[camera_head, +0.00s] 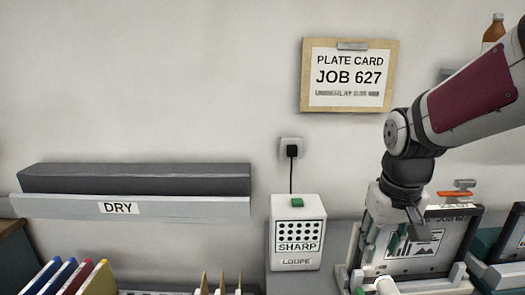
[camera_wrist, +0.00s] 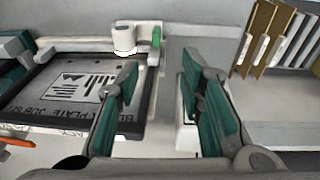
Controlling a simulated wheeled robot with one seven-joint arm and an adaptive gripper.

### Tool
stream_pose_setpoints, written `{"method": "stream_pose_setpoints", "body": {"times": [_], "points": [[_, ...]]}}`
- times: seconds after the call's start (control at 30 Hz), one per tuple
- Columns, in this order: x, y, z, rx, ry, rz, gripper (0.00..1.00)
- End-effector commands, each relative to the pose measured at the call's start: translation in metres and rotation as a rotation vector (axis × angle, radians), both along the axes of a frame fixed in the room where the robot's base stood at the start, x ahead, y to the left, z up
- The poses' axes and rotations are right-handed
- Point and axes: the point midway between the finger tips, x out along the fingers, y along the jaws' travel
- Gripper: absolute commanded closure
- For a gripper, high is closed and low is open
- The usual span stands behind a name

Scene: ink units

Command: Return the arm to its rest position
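My gripper (camera_head: 402,226) hangs from my arm at the right of the head view, in front of a framed plate unit. In the wrist view my gripper (camera_wrist: 158,85) shows two green fingers spread apart with nothing between them. The plate unit (camera_head: 468,238) has a dark frame and a plate printed with a bar chart and lettering. It also shows at the left of the wrist view, where its dark frame (camera_wrist: 40,98) lies beside the left finger. My arm hides part of the unit in the head view.
A white box marked SHARP LOUPE (camera_head: 298,232) stands left of the plate unit. A grey DRY shelf (camera_head: 180,207) is on the wall at left. Colored folders (camera_head: 68,277) stand at bottom left. Upright dividers (camera_wrist: 262,40) stand at the wrist view's upper right. A JOB 627 card (camera_head: 349,98) hangs above.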

Motion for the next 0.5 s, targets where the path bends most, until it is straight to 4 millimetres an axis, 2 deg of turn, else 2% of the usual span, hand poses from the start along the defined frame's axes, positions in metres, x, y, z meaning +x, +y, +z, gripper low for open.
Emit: {"method": "stream_pose_setpoints", "body": {"times": [0.03,0.2,0.33,0.5], "points": [[-0.012,0.005,0.014,-0.004,-0.034,0.002,0.65],[-0.053,0.018,0.045,-0.002,-0.125,0.002,0.65],[-0.086,0.027,0.061,0.011,-0.194,0.004,0.65],[-0.121,0.035,0.071,0.037,-0.27,0.009,0.65]]}}
